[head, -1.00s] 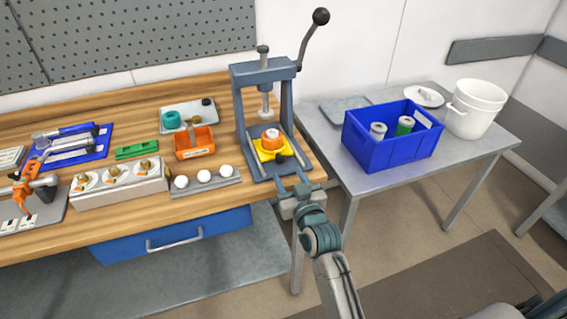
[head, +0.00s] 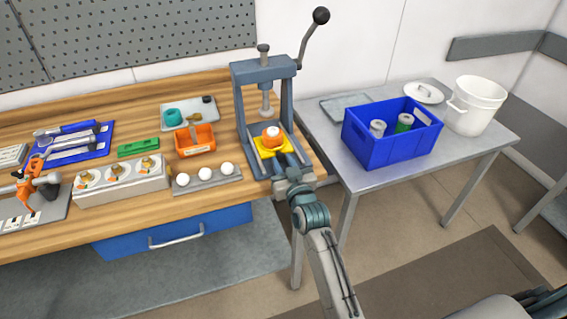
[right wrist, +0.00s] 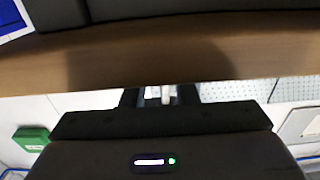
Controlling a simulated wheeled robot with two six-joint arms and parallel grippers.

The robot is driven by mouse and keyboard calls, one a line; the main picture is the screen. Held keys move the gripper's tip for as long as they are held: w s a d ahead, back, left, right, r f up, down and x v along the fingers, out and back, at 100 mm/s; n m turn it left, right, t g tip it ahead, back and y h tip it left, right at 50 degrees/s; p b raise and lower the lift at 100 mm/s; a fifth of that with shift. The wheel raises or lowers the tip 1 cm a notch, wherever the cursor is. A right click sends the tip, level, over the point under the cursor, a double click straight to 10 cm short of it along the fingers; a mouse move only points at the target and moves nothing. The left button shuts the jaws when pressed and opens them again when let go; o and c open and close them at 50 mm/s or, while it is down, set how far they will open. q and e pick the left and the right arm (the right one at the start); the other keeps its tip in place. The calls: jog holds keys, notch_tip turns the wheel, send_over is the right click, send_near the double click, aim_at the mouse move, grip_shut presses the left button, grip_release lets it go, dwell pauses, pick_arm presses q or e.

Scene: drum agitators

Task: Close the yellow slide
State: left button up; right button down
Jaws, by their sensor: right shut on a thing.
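The yellow slide (head: 258,152) is a flat plate low in the grey press frame (head: 240,110). An orange part with a white top (head: 271,136) sits on it, below the press ram (head: 266,103). My right gripper (head: 282,161) reaches in from the front and is shut at the slide's front edge, where the black knob was seen; the knob is now hidden behind the fingers. The slide's front right part is also hidden. The right wrist view shows mostly a blurred bench edge and a dark housing; the slide cannot be made out there. My left gripper is not in view.
A grey holder with white balls (head: 205,179) and an orange bin (head: 195,142) stand left of the press. A lever with a black knob (head: 321,16) rises at its right. A blue crate (head: 390,150) stands on the side table. The floor in front is clear.

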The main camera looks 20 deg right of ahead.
aim_at(281, 160)
jog(key=shift+w, duration=1.3)
jog(key=shift+w+f, duration=0.1)
jog(key=shift+w, duration=0.15)
jog(key=c, duration=1.1)
grip_release()
jog(key=shift+s, duration=0.1)
jog(key=shift+c, duration=0.2)
jog(key=s+b, duration=0.2)
jog(key=s, duration=0.8)
jog(key=shift+s, duration=0.4)
jog(key=shift+d, duration=0.15)
